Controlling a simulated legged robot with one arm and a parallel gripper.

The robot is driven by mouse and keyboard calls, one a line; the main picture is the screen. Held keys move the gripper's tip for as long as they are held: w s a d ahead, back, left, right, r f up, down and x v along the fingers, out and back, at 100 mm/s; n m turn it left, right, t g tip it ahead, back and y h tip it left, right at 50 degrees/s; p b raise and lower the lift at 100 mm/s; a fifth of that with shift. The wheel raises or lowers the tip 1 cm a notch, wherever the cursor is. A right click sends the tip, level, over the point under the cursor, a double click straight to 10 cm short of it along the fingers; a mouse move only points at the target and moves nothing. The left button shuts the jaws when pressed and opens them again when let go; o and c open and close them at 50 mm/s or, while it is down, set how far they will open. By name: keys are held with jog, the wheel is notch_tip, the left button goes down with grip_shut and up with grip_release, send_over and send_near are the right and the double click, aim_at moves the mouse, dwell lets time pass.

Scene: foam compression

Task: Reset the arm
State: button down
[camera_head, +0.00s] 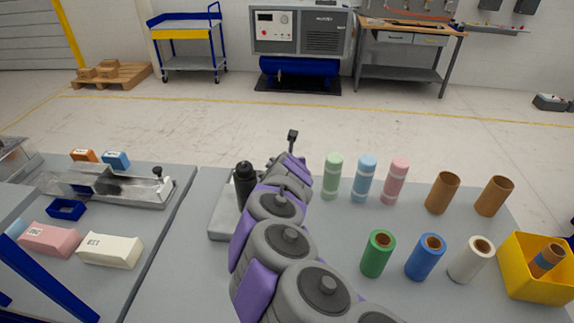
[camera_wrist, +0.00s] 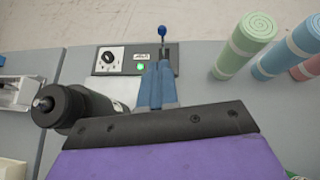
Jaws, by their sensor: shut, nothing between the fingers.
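My gripper (camera_wrist: 158,80) shows in the wrist view with its two blue-grey fingers together and nothing between them. It is over the grey table, in front of a control panel (camera_wrist: 108,60) with a dial and a lit green light. A lever with a blue ball top (camera_wrist: 162,31) stands just beyond the fingertips; I cannot tell whether they touch it. In the head view my purple and grey arm reaches forward over the table, and its own links hide the fingers. A black cylinder (camera_head: 244,178) stands on a grey base left of the arm.
Rolled foams in green (camera_head: 332,177), blue (camera_head: 365,180) and pink (camera_head: 395,180) stand right of the arm. Several tubes and a yellow bin (camera_head: 535,285) are farther right. A left table holds a metal fixture (camera_head: 115,187), a pink block (camera_head: 49,240) and a white block (camera_head: 110,251).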

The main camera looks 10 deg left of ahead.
dwell(0.3)
